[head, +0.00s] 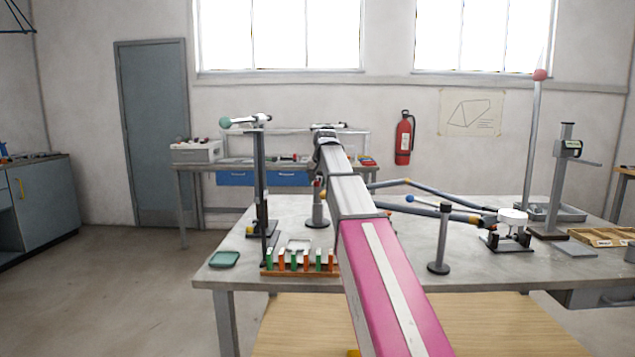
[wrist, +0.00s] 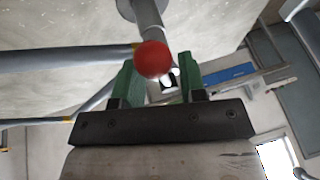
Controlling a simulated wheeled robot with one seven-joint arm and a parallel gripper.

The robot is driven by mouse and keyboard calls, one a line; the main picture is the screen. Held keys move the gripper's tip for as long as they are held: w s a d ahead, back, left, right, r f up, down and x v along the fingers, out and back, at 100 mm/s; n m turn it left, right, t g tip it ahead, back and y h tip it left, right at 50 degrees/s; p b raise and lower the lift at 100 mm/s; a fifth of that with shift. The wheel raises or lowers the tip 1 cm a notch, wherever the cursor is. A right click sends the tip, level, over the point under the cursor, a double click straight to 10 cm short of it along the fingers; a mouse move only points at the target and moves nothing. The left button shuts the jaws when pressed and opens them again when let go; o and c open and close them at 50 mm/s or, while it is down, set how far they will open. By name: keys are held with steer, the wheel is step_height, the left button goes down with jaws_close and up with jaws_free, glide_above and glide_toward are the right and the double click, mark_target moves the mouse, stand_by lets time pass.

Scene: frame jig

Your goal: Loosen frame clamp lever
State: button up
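A red ball knob (wrist: 152,59) shows in the wrist view, in front of a grey post (wrist: 148,15). Whether it belongs to the frame clamp lever I cannot tell. My gripper (wrist: 158,75) has two green fingers standing apart, with the knob across the left part of the gap and overlapping the left finger. I see no grip on it, and contact is unclear. In the head view my pink and grey arm hides my gripper. Grey frame tubes (head: 430,208) run right of the arm, and a blue ball knob (head: 409,198) is beside them.
The grey workbench (head: 500,268) carries a short post (head: 440,240), a rack of green and orange blocks (head: 300,268), a green dish (head: 224,259) and a wooden tray (head: 600,236). A tall stand with a green knob (head: 225,122) and a tall red-knobbed rod (head: 533,140) rise from it.

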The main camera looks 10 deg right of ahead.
jaws_close()
